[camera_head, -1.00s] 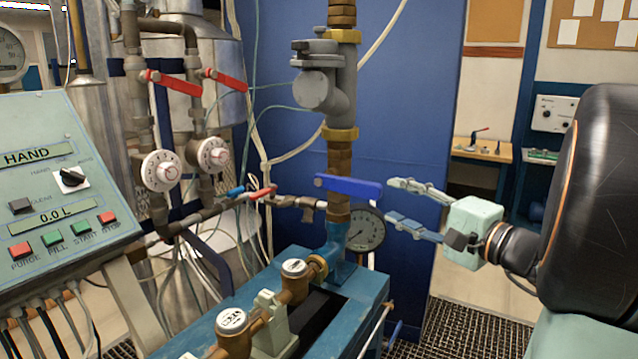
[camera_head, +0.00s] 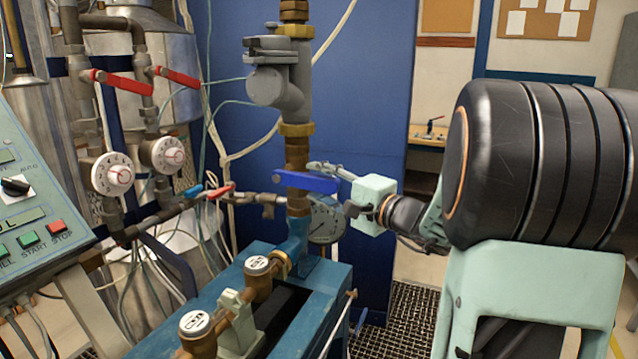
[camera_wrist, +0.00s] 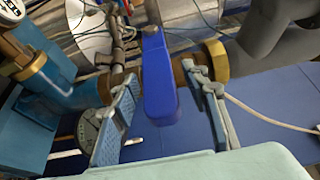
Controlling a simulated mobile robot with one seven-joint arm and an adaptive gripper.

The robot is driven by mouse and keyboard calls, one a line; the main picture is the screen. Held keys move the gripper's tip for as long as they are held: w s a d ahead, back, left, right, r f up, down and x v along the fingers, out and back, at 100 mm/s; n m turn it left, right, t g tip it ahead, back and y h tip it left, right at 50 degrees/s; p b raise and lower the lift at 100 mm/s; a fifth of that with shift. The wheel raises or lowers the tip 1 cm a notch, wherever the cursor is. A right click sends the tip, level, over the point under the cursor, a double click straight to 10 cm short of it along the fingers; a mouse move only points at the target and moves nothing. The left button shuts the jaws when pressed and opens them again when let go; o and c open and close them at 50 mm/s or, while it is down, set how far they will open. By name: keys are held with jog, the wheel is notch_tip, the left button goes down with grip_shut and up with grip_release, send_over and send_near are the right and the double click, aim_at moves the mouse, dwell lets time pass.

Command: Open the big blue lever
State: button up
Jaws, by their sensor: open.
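The big blue lever (camera_head: 307,182) sits on the vertical brass pipe, pointing right and level in the head view. In the wrist view the lever (camera_wrist: 159,85) runs from the top down between my two fingers. My gripper (camera_head: 318,183) is open at the lever's free end; in the wrist view my gripper (camera_wrist: 165,95) has one finger on each side of it, with visible gaps.
A pressure gauge (camera_head: 325,220) is just below the lever. The grey valve body (camera_head: 280,85) stands above it. Two red levers (camera_head: 120,84) and a small blue lever (camera_head: 193,190) are to the left. The blue bench (camera_head: 325,290) lies below.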

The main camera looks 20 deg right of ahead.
jog(key=shift+c, duration=0.4)
grip_shut()
jog(key=shift+r, duration=0.2)
